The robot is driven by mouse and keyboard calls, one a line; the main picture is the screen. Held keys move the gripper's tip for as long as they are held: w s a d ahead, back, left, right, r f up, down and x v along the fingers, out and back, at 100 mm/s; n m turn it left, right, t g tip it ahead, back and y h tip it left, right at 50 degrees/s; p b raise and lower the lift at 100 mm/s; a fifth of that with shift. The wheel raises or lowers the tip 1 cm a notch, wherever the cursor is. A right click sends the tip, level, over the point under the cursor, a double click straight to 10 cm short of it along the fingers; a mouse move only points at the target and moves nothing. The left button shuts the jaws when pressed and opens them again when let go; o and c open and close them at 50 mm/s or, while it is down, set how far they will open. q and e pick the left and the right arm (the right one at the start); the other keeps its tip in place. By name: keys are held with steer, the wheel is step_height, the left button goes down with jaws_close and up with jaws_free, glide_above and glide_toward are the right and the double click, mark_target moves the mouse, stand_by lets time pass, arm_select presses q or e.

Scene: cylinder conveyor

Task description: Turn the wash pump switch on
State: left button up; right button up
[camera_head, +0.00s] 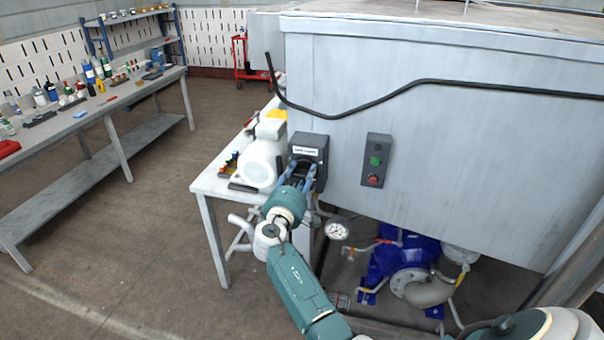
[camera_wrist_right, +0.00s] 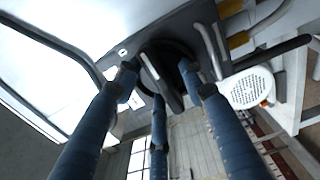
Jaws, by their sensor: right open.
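The wash pump switch (camera_head: 309,143) is a dark grey box with a white label, fixed to the side of the big grey tank. Its lower face is partly hidden behind my right gripper (camera_head: 299,174). In the right wrist view the switch (camera_wrist_right: 205,18) shows a round black knob with a raised bar (camera_wrist_right: 166,82). My right gripper (camera_wrist_right: 160,75) has blue fingers, spread open around the knob. Two fingertips lie on either side of the bar and a third is below it; I cannot tell whether they touch. My left gripper is not in view.
A control box (camera_head: 376,160) with green and red buttons is right of the switch. A white machine (camera_head: 262,160) stands on a table at left. A pressure gauge (camera_head: 337,230) and blue pump (camera_head: 405,255) sit below the tank. A black cable (camera_head: 430,82) crosses the tank.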

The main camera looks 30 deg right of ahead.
steer(key=shift+c, duration=0.2)
jaws_close()
steer(key=shift+n, duration=0.3)
steer(key=n+p, duration=0.1)
steer(key=n, duration=0.2)
steer(key=n+p, duration=0.1)
steer(key=n, duration=0.4)
steer(key=shift+w+a+p, duration=0.1)
steer(key=shift+p, duration=0.2)
steer(key=n+p, duration=0.2)
steer(key=n, duration=0.3)
steer(key=shift+p, duration=0.35)
steer(key=shift+w+f+n+p, duration=0.15)
steer(key=shift+n+p, duration=0.75)
steer(key=shift+n, duration=1.2)
steer(key=shift+f+n, duration=0.1)
steer(key=shift+n, duration=0.2)
